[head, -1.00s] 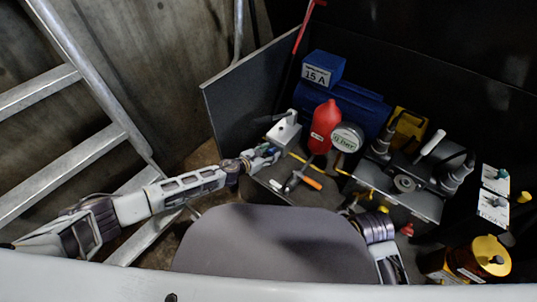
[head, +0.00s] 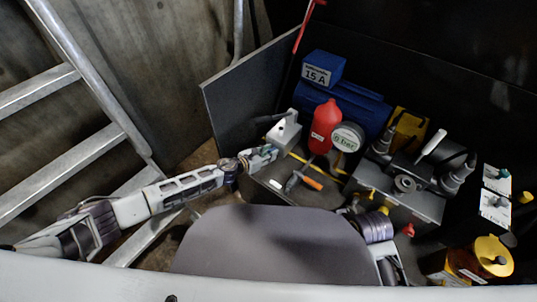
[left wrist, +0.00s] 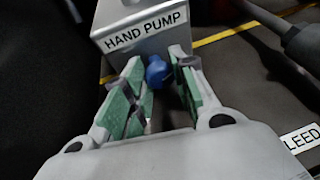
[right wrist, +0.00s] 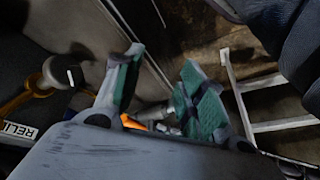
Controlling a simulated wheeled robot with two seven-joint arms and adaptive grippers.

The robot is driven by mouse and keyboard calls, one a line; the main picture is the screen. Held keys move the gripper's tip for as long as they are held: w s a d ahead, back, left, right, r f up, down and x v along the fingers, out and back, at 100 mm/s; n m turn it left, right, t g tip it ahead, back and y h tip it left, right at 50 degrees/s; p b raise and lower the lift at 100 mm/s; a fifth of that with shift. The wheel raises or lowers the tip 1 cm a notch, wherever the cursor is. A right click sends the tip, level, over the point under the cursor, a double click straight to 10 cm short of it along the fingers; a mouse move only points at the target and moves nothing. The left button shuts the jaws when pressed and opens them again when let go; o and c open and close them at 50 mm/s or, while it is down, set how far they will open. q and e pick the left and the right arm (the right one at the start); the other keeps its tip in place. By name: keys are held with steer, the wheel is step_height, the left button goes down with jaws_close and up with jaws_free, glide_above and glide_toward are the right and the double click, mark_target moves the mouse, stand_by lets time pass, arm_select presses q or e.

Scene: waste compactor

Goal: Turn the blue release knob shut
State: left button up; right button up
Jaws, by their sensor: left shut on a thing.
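The blue release knob (left wrist: 157,72) sits at the foot of the grey block labelled HAND PUMP (left wrist: 140,22), in the left wrist view. My left gripper (left wrist: 158,64) has its green-padded fingers on either side of the knob and is shut on it. In the head view the left gripper (head: 266,153) is against the front of the hand pump block (head: 284,131), and the knob is hidden there. My right gripper (right wrist: 157,80) is open and empty in the right wrist view.
An orange-handled hammer (head: 310,182) lies just right of the left gripper. A red bottle (head: 324,127) and a round tin (head: 347,137) stand behind. A grey block with a round fitting (head: 404,184) stands further right. A ladder (head: 95,150) is at left.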

arm_select(q)
steer(key=shift+f+n+h+b, duration=0.1)
steer(key=shift+n+h+b, duration=0.2)
steer(key=shift+n, duration=0.1)
arm_select(e)
steer(key=f, duration=0.3)
steer(key=shift+s+a, duration=0.2)
steer(key=shift+s, duration=0.05)
arm_select(q)
steer(key=o, duration=1)
arm_select(e)
steer(key=shift+w+r, duration=0.1)
steer(key=shift+r, duration=0.05)
arm_select(q)
steer(key=shift+a, duration=0.1)
steer(key=shift+v, duration=6)
steer(key=shift+w, duration=0.1)
